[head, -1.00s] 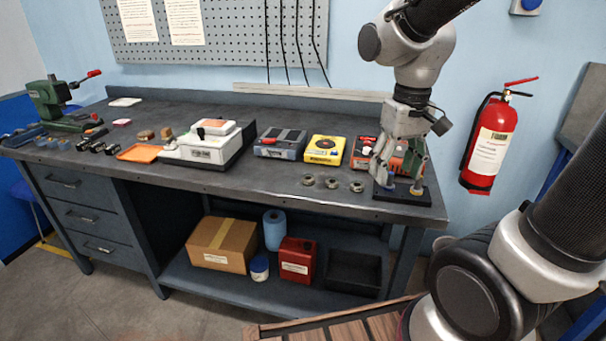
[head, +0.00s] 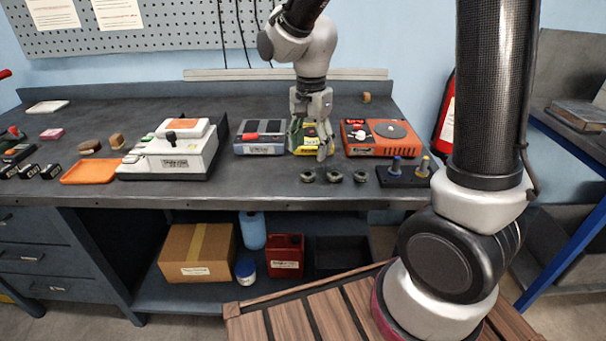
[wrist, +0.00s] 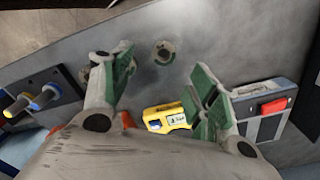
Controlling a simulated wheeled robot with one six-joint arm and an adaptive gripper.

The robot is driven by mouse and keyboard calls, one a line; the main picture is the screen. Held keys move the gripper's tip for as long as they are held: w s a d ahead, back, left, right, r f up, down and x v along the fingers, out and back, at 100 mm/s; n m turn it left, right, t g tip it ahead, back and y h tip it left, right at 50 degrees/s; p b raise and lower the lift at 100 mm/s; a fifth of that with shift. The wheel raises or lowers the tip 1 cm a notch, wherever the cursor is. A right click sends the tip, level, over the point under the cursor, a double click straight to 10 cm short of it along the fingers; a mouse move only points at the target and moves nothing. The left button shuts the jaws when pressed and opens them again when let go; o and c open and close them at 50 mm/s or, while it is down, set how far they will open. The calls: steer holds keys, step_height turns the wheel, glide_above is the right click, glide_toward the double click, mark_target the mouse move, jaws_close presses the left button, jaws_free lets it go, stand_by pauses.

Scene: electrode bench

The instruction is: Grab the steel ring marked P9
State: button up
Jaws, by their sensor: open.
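Three small steel rings lie in a row near the bench's front edge: a left ring (head: 308,176), a middle ring (head: 334,177) and a right ring (head: 360,176). Their markings are too small to read, so I cannot tell which is P9. My gripper (head: 309,154) is open and empty above the bench, just behind the left and middle rings. In the wrist view, one ring (wrist: 163,51) shows between and beyond the spread green-padded fingers (wrist: 157,70). I cannot tell which ring that is; the others are hidden or unclear there.
Behind the rings stand a grey box (head: 260,146), a yellow device (head: 305,141) partly behind my gripper, and an orange device (head: 381,137). A dark stand (head: 404,177) with blue and yellow pegs is to the right. A white instrument (head: 172,152) and orange tray (head: 91,171) are left.

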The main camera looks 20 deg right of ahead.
mark_target(308, 176)
steer(key=shift+f+m, duration=0.45)
steer(key=shift+m, duration=0.15)
steer(key=f, duration=0.7)
steer(key=shift+w+a, duration=0.2)
steer(key=c, duration=1.1)
